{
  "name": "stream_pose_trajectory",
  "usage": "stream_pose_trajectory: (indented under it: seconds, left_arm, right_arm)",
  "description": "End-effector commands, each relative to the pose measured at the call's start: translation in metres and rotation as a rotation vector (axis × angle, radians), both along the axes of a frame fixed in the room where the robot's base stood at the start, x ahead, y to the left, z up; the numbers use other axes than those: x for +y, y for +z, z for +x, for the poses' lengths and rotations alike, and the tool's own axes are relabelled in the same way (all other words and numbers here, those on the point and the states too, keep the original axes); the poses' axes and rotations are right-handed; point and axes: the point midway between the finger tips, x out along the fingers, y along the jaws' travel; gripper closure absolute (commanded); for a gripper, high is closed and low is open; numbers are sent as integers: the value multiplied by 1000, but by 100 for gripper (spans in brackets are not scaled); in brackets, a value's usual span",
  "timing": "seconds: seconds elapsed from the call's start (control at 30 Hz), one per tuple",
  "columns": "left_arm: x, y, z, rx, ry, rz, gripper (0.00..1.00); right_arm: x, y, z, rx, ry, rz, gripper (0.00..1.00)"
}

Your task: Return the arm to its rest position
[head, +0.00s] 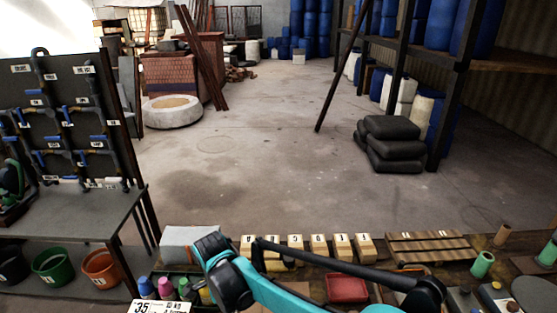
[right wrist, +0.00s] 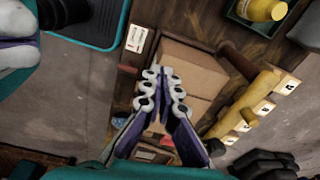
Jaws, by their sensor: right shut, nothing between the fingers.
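My teal and black arm reaches over the wooden bench (head: 455,262) in the head view. No gripper of mine can be made out there. In the right wrist view my right gripper (right wrist: 163,76) is shut, its fingertips together with nothing between them. The fingers show in front of a brown box (right wrist: 190,68) on the bench; I cannot tell how far above it they are.
A row of pale labelled blocks (head: 318,246), a red tray (head: 347,289) and a slatted wooden rack (head: 432,246) lie on the bench. A pipe board (head: 75,125) stands left above buckets (head: 52,265). Black sacks (head: 392,145) lie beyond; the middle floor is clear.

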Motion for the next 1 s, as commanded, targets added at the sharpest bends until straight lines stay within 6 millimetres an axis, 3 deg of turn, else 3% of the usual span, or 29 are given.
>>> stream_pose_trajectory:
  seconds: [0.03, 0.17, 0.3, 0.43, 0.6, 0.8, 1.0]
  left_arm:
    - [0, -3, 0, 0, 0, 0, 100]
    - [0, -9, 0, 0, 0, 0, 100]
    - [0, -15, 0, 0, 0, 0, 100]
    - [0, -20, 0, 0, 0, 0, 100]
    - [0, -27, 0, 0, 0, 0, 100]
    - [0, -32, 0, 0, 0, 0, 100]
    - [0, -33, 0, 0, 0, 0, 100]
  right_arm:
    - [-23, 10, 2, -15, 53, 15, 100]
    - [-84, 37, 3, -84, 272, 49, 100]
    - [-147, 57, -8, -179, 517, 44, 100]
    - [-200, 66, -27, -273, 741, -9, 100]
    - [-260, 64, -59, -376, 1019, -143, 100]
    - [-302, 51, -88, -429, 1257, -322, 100]
    - [-315, 45, -98, -434, 1353, -404, 100]
